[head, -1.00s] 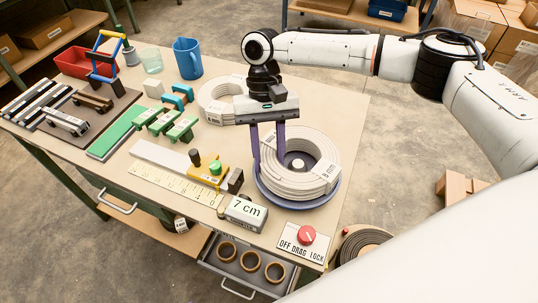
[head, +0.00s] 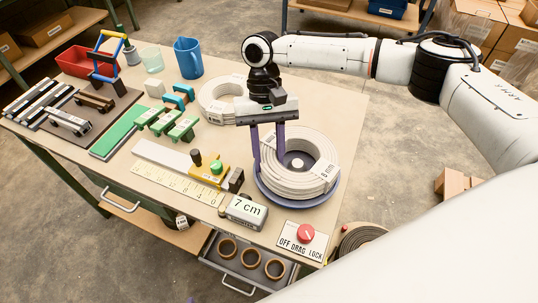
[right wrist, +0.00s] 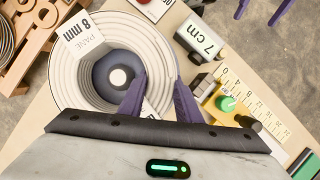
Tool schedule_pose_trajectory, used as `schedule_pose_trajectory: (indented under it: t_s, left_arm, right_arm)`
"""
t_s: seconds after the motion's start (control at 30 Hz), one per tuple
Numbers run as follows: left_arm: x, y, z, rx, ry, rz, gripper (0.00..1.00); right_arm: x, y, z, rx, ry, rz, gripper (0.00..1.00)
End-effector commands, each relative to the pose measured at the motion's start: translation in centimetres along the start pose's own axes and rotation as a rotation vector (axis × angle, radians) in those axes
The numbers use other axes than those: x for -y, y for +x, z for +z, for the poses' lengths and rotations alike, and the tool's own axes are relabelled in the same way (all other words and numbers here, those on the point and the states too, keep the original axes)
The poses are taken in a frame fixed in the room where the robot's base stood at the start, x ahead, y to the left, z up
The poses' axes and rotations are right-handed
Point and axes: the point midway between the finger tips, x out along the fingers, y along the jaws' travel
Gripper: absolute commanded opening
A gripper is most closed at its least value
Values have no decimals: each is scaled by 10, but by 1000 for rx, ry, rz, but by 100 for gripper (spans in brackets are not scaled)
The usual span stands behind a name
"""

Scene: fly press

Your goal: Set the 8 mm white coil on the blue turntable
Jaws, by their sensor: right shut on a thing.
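The white coil (head: 305,182), labelled 8 mm, lies flat within the rim of the blue turntable (head: 298,204). Its 8 mm label and open centre show in the right wrist view (right wrist: 75,65), with the turntable's dark hub inside the hole. My right gripper (head: 268,160) points down and is shut on the coil's left wall, one purple finger inside the hole and one outside. Two purple fingers of my left gripper (right wrist: 261,12) show apart and empty at the top of the right wrist view.
Another white coil (head: 218,100) lies behind. A 7 cm block (head: 246,208), a yellow stop with green knob (head: 214,168) and a ruler (head: 175,182) stand left of the turntable. A red-knob OFF/DRAG/LOCK panel (head: 303,237) is in front. An open drawer (head: 245,270) holds brown rings.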

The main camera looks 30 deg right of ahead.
Motion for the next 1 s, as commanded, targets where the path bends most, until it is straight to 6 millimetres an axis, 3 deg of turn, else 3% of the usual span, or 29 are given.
schedule_pose_trajectory:
  t_s: [0.57,0.6,0.63,1.0]
  left_arm:
    - [0,0,1,1,0,0,100]
    - [0,0,1,1,0,0,100]
    - [0,0,0,1,0,0,100]
    - [0,-2,-1,1,0,0,100]
  right_arm:
    - [0,6,-3,-1,0,-1,0]
    - [0,6,-3,-1,0,-2,32]
    - [0,6,-3,-1,0,-1,37]
    - [0,4,-3,0,0,0,38]
